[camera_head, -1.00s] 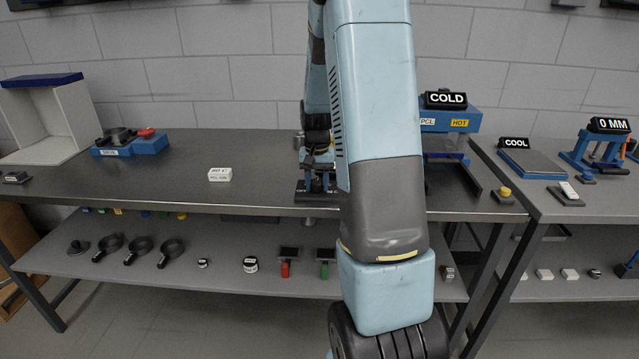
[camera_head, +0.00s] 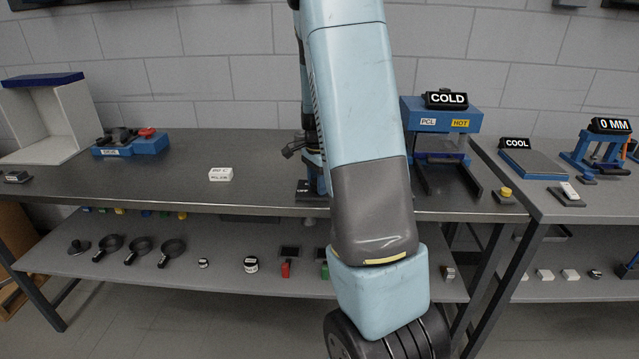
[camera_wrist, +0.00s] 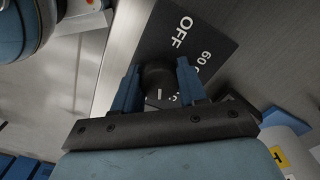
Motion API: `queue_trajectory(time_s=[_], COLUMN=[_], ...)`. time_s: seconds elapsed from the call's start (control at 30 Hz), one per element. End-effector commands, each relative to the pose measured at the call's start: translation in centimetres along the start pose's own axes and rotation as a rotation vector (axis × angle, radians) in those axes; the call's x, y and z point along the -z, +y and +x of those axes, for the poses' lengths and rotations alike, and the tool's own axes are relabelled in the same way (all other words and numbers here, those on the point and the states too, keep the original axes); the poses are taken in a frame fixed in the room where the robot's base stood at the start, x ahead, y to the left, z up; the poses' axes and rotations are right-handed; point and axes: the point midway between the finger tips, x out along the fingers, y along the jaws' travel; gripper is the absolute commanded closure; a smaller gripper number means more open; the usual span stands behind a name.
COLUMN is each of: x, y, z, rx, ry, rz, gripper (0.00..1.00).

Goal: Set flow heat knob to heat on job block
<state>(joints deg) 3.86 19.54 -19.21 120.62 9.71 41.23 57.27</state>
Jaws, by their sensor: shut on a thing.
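The flow heat knob (camera_wrist: 157,77) is a dark round knob on a black panel (camera_wrist: 195,35) in the wrist view. The panel carries white "OFF" and "60 C" marks; other marks are partly covered. My gripper (camera_wrist: 158,88) is shut on the knob, one blue finger on each side. In the head view my arm hides most of the panel and knob. A white block (camera_head: 220,174) with small dark print, possibly the job block, lies on the bench to the left; its print is too small to read.
A blue press (camera_head: 437,115) with "COLD", "PCL" and "HOT" signs stands right of my arm. A blue unit with a red knob (camera_head: 147,133) sits at the left. Pans (camera_head: 140,245) lie on the lower shelf. The bench around the white block is clear.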

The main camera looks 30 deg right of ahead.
Motion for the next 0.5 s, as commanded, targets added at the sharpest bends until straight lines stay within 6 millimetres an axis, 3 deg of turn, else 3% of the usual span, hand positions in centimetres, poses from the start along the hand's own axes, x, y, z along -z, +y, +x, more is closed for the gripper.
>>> queue_trajectory(time_s=[0.5], x=[0.40], y=[0.26], z=[0.00], rx=[-0.002], ry=[0.004], rz=[0.367], gripper=[0.89])
